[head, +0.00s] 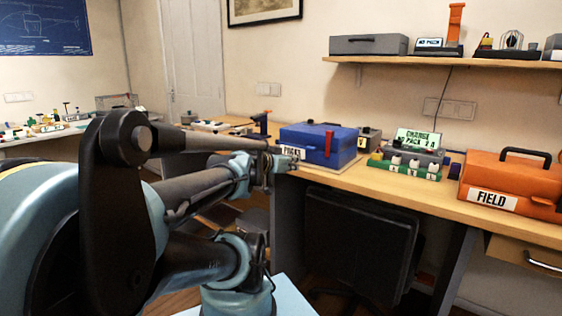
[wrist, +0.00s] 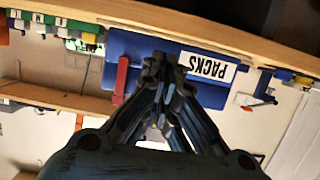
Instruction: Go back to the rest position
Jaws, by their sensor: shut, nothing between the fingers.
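My gripper (wrist: 160,70) is shut and empty in the wrist view, which sees the room upside down. Its fingertips appear in front of the blue box labelled PACKS (wrist: 118,48). In the head view my arm reaches to the right from the lower left, and my gripper (head: 287,160) shows small at the arm's end, by the left front of the blue PACKS box (head: 335,150). I cannot tell whether the fingers touch the box. The box is closed, with a red strip (head: 329,141) on its front.
A long wooden workbench (head: 400,191) holds a green-based unit (head: 405,168) with a lit screen and an orange FIELD case (head: 510,180). A shelf (head: 460,64) with several devices hangs above. A dark chair (head: 355,240) stands under the bench. Another bench stands at the left.

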